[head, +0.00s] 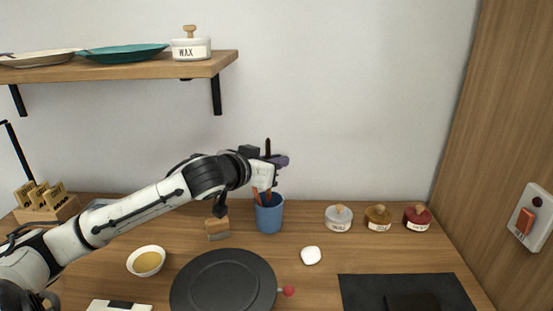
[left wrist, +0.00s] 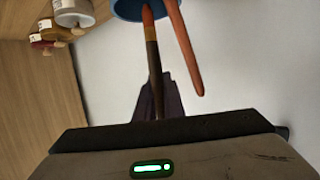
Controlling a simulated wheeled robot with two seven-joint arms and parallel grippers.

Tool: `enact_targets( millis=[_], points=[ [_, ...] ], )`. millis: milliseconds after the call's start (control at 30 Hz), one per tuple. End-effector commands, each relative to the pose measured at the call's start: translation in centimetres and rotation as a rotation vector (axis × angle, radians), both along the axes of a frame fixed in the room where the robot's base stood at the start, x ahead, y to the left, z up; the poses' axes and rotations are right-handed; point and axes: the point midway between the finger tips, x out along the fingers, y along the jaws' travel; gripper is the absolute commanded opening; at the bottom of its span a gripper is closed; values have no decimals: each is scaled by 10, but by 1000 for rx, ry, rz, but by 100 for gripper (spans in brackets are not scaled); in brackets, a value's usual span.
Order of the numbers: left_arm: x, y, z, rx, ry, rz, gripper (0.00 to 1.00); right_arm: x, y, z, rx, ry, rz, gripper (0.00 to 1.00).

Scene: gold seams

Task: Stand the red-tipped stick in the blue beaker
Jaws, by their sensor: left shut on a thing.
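The blue beaker (head: 269,219) stands upright on the table towards the back; its rim (left wrist: 126,9) shows at the top of the left wrist view. My left gripper (head: 276,161) is just above it, shut on a slim stick (head: 268,146) with a dark upper end. In the left wrist view this stick (left wrist: 153,55) has a gold band and a reddish-brown end at the beaker's mouth, between the purple-grey fingers (left wrist: 160,101). How deep it reaches is hidden. A second, orange-red stick (left wrist: 186,52) leans in the beaker, apart from the fingers. My right gripper is out of view.
A dark round plate (head: 223,282) lies in front, with a red ball (head: 289,291) at its right. A white lump (head: 311,255), a bowl (head: 146,261) and a brush-like block (head: 217,228) are nearby. Lidded jars (head: 339,218) stand right. A shelf (head: 150,67) hangs upper left.

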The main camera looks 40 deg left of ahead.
Motion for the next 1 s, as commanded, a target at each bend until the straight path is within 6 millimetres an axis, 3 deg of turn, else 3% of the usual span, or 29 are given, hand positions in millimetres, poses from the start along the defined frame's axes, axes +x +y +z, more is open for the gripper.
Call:
enact_targets(
  millis=[500, 1000],
  points=[
    [0, 0, -40, -1, 0, 0, 0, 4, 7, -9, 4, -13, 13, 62],
    [0, 0, -45, 0, 0, 0, 0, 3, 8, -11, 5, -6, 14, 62]
  ],
)
